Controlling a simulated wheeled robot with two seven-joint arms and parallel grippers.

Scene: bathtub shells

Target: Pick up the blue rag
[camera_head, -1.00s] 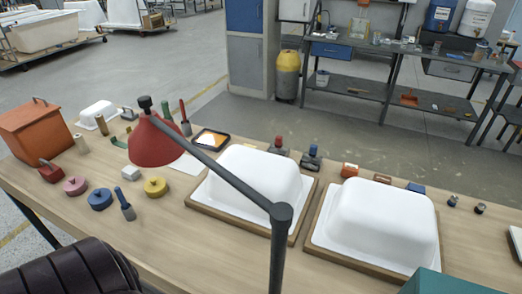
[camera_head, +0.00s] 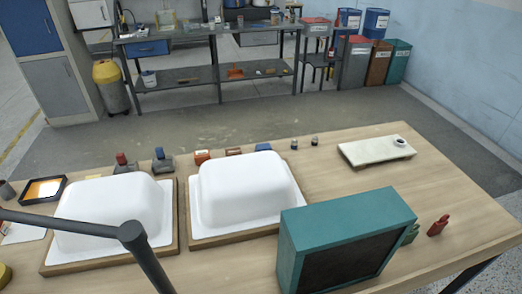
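No blue rag can be made out for certain in the head view. A small blue item (camera_head: 263,148) lies on the workbench (camera_head: 330,171) behind the right white tub shell (camera_head: 243,185); it is too small to tell whether it is cloth or a block. Neither of my grippers is in view.
A left white shell (camera_head: 112,212) sits on a wooden board. A dark lamp arm (camera_head: 70,222) crosses the lower left. A teal box (camera_head: 345,235) stands at the front right, near a red bottle (camera_head: 438,226). A pale slab (camera_head: 376,151) lies behind. The bench's right part is mostly clear.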

